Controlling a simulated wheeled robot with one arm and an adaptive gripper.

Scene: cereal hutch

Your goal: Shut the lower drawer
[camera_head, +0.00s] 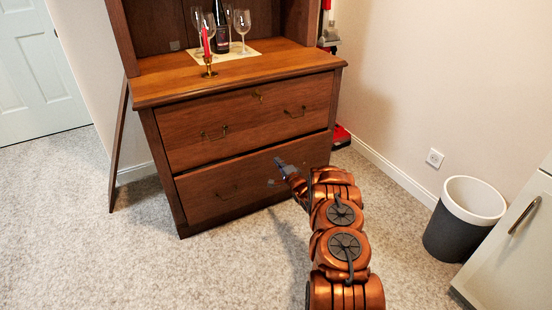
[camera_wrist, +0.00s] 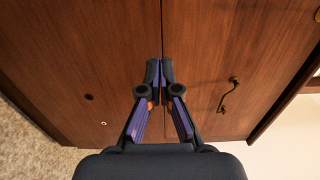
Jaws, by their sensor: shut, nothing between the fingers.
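The lower drawer (camera_head: 225,178) is the bottom wooden front of the hutch, with a small handle at its left. It looks flush or nearly flush with the frame; I cannot tell if a small gap remains. My gripper (camera_head: 279,162) is in front of the drawers' right half, near the seam between them. In the wrist view my gripper (camera_wrist: 161,68) is shut and empty, its tips over that seam. The lower drawer (camera_wrist: 60,60) fills the left side there, showing two small dark and light spots. Whether the tips touch the wood is unclear.
The upper drawer (camera_head: 245,120) looks shut; its handle (camera_wrist: 230,95) shows right of my fingers. Glasses, a bottle (camera_head: 220,30) and a red candle (camera_head: 206,45) stand on the hutch top. A grey bin (camera_head: 452,232) stands at right. Carpet left of my arm is clear.

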